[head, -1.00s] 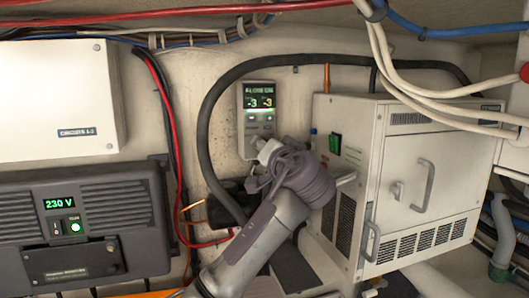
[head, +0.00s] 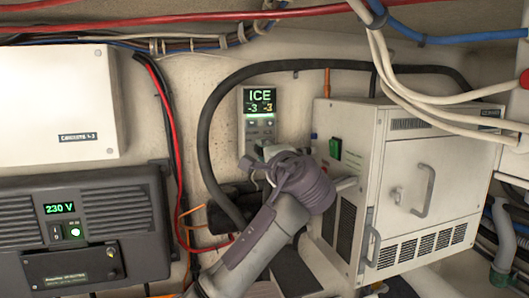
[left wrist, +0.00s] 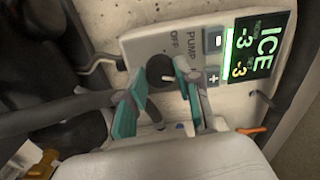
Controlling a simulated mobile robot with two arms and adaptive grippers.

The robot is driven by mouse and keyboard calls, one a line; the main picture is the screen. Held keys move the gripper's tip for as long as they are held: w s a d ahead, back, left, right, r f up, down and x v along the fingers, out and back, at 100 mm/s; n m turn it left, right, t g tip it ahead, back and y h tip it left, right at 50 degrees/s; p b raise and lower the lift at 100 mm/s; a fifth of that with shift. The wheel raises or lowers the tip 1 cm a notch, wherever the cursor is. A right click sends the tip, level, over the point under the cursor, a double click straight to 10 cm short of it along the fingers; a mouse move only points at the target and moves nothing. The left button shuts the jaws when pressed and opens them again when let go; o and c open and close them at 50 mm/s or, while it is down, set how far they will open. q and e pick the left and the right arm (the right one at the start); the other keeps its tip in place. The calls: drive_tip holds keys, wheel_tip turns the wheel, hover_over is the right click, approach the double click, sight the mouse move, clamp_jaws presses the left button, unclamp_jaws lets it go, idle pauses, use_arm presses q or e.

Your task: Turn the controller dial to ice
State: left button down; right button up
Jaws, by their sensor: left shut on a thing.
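The controller (head: 258,126) is a light upright panel on the back wall. Its lit screen (head: 260,100) reads "ICE" in large letters with "-3" twice below. In the left wrist view the screen (left wrist: 259,48) reads the same. The dial (left wrist: 160,70) is a dark round knob beside the printed words "PUMP" and "OFF". My left gripper (left wrist: 160,82) has its teal-padded fingers around the dial, one on each side, shut on it. In the head view the left gripper (head: 262,158) is at the panel's lower end, and the dial is hidden. My right gripper is not in view.
A large beige metal unit (head: 429,155) with a handle stands just right of my left gripper. A thick black hose (head: 205,130) loops around the controller. A dark 230 V inverter (head: 80,225) and a white circuit box (head: 58,100) are at left. Cables cross above.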

use_arm(q)
drive_tip(key=shift+m, duration=0.3)
drive_tip(key=c, duration=0.8)
unclamp_jaws()
drive_tip(key=shift+d, duration=0.1)
drive_tip(key=v, duration=1.2)
